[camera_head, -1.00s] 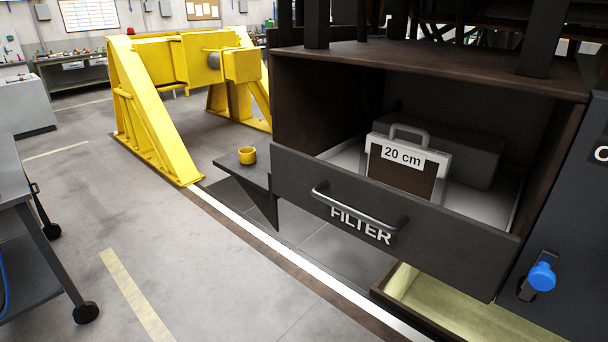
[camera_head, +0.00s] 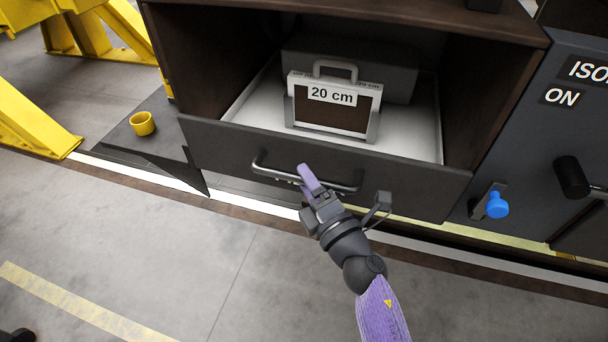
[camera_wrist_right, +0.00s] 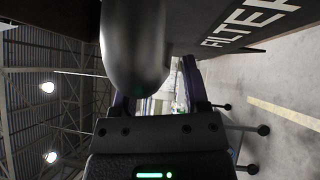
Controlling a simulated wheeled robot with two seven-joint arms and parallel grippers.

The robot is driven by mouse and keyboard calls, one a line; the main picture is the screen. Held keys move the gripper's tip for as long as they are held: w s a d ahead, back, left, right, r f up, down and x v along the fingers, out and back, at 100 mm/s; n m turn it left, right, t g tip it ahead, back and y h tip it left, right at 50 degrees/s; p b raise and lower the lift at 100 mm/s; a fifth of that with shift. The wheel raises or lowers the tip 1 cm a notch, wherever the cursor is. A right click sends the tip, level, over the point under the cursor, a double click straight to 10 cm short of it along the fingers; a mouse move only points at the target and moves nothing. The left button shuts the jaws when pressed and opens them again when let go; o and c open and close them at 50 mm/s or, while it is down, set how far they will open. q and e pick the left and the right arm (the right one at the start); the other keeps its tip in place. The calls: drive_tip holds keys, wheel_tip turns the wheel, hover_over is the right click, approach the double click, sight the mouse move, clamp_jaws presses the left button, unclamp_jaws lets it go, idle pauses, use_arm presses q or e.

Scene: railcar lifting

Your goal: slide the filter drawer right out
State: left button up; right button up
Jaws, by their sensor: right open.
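The dark filter drawer (camera_head: 400,186) stands partly out of its brown cabinet in the head view. Its metal bar handle (camera_head: 272,172) runs across the front. My right gripper (camera_head: 344,182) is open at the right part of the handle, its fingers spread to either side. In the right wrist view the handle (camera_wrist_right: 135,45) looms large at the fingers (camera_wrist_right: 155,95), and I cannot tell whether they touch it. The FILTER lettering (camera_wrist_right: 245,22) shows there. Inside the drawer a framed filter (camera_head: 333,110) with a loop handle and "20 cm" tag stands upright. My left gripper is out of view.
A yellow cup (camera_head: 142,123) sits on a dark shelf (camera_head: 150,148) left of the drawer. A blue knob (camera_head: 496,205) sticks out from the grey panel (camera_head: 545,130) at the right. The floor (camera_head: 180,240) in front is clear.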

drive_tip(key=shift+w+a, duration=0.15)
drive_tip(key=shift+w, duration=0.15)
clamp_jaws()
idle(0.5)
idle(0.8)
